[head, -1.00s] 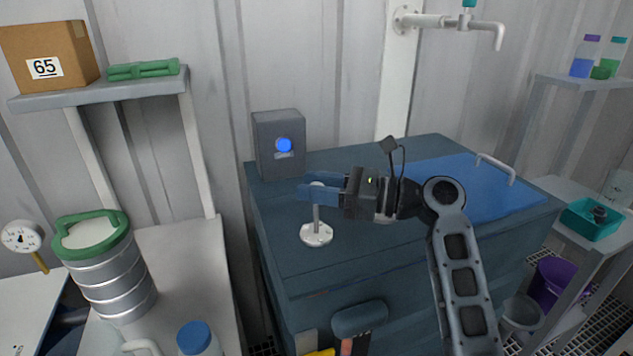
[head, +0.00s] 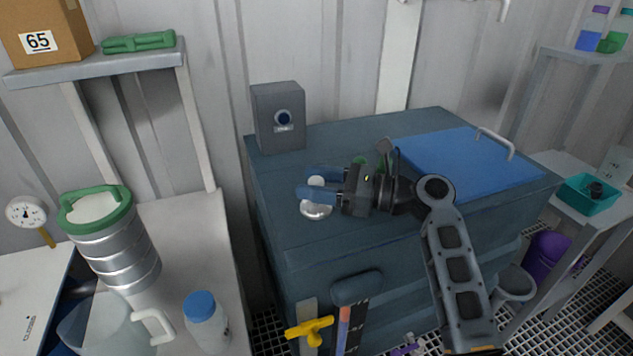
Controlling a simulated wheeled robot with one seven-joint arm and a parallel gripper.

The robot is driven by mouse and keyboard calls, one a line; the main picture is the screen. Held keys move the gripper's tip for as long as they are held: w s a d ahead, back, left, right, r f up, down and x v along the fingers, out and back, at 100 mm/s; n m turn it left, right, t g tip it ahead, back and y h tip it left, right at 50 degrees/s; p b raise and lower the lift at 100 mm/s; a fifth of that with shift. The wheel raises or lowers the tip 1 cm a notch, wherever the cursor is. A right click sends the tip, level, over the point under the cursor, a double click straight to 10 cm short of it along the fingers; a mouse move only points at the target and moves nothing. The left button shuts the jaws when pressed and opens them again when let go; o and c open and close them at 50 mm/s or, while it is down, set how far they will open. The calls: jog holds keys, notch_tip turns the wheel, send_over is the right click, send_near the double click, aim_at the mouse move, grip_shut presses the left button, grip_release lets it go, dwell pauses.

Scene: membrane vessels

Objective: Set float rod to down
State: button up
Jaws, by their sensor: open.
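The float rod (head: 316,182) has a white round head and stands on a round white base (head: 316,212) on top of the dark blue vessel (head: 285,250). Little of its stem shows between head and base, and the fingers hide part of it. My gripper (head: 318,182) is open, with one blue finger behind the head and one in front of it. The head lies between the fingertips. I cannot tell whether the fingers touch it. My arm reaches in from the right, over the vessel top.
A grey box (head: 278,125) with a dark round lamp stands at the vessel's back left corner. A blue lid panel (head: 470,165) with a handle lies to the right. A yellow handle (head: 309,330) is at the vessel's front. The left bench holds a banded canister (head: 110,250).

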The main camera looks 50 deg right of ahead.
jog(key=shift+b+v, duration=0.45)
jog(key=shift+v, duration=3.5)
